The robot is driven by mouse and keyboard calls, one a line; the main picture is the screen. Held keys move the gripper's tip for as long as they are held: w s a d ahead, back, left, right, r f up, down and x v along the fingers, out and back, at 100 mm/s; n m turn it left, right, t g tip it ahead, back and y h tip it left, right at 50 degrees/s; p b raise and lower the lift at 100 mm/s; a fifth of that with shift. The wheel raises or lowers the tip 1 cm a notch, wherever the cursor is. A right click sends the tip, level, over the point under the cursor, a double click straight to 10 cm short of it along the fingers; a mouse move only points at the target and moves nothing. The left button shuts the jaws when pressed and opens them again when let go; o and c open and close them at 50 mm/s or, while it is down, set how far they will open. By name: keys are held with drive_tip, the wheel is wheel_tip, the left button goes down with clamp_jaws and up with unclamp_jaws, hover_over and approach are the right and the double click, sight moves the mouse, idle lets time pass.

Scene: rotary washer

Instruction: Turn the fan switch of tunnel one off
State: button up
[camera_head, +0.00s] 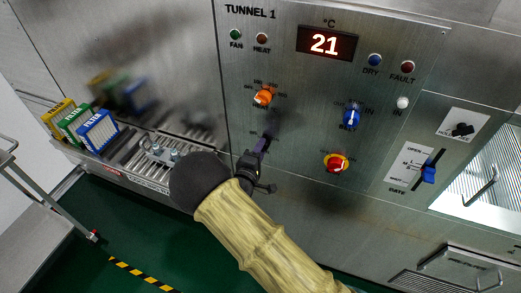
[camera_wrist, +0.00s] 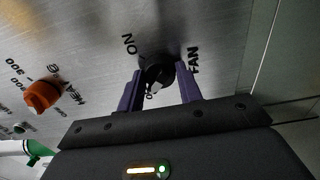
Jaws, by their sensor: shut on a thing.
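The tunnel 1 panel (camera_head: 300,110) is a steel face with lamps, a red 21 display and knobs. In the wrist view the fan switch (camera_wrist: 156,70) is a black knob with a white mark, beside the words ON and FAN. My gripper (camera_wrist: 160,76) has its purple fingers on either side of this knob, shut on it. The knob's white mark points down, toward a label partly covered by the knob. In the head view my gripper (camera_head: 266,140) reaches the panel below the orange heat knob (camera_head: 263,96) and hides the fan switch. The green fan lamp (camera_head: 236,35) is at the upper left.
The orange heat knob also shows at left in the wrist view (camera_wrist: 42,96). A blue knob (camera_head: 352,115) and a red-yellow knob (camera_head: 336,163) are to the right. A blue-handled lever (camera_head: 428,172) is farther right. Boxes (camera_head: 98,130) stand on the conveyor at left.

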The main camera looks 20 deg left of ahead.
drive_tip(key=o, duration=1)
drive_tip(key=s+b, duration=0.1)
drive_tip(key=s, duration=0.4)
drive_tip(key=s+a+b, duration=0.1)
drive_tip(key=s+b, duration=0.1)
drive_tip(key=s, duration=0.4)
drive_tip(key=s+b, duration=0.1)
drive_tip(key=s, duration=0.5)
drive_tip(key=shift+s+a, duration=0.25)
